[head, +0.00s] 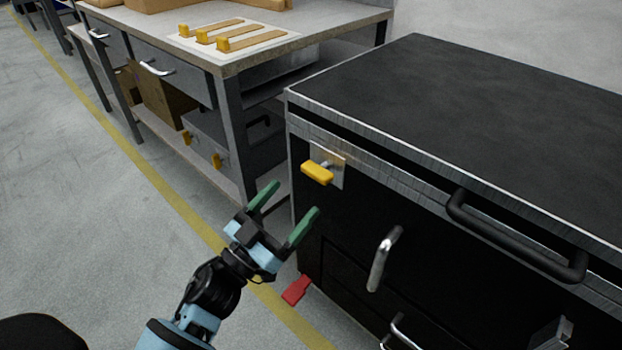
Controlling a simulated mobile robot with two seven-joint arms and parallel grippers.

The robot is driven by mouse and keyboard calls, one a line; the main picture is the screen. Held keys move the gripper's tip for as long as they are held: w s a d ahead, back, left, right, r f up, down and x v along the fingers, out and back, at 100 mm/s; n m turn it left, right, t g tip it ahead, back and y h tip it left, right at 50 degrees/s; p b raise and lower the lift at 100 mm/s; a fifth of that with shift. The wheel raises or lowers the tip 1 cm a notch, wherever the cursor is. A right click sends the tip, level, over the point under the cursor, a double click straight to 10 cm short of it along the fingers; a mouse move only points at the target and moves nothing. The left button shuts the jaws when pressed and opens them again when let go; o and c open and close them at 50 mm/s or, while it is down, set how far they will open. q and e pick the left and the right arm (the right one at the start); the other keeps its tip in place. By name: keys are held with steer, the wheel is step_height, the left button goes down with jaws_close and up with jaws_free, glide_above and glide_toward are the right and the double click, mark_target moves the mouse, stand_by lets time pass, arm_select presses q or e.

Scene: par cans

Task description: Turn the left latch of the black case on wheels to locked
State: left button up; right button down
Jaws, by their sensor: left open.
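The black case (480,110) stands at the right of the head view, with metal-edged lid and dark front. Its left latch (317,173) is a yellow handle on a small metal plate, near the upper left corner of the front. The handle lies close to level, tilted slightly down to the right. My left gripper (291,205) is open and empty, with green fingers spread. It is below and a little left of the latch, apart from it in the picture. My right gripper is not in view.
A black bar handle (515,240) and a metal handle (383,258) stick out from the case front. A red pedal-like piece (296,290) is low at its left corner. A workbench (345,25) with yellow-ended wooden pieces (250,40) stands behind left. Floor at left is clear.

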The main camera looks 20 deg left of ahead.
mark_target(312, 178)
arm_select(q)
steer(key=x, duration=0.5)
steer(key=shift+b+x, duration=0.3)
steer(key=shift+x, duration=0.6)
steer(key=shift+f, duration=0.1)
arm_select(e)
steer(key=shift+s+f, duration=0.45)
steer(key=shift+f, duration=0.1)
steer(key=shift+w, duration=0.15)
arm_select(q)
steer(key=shift+c, duration=0.9)
steer(key=c, duration=0.8)
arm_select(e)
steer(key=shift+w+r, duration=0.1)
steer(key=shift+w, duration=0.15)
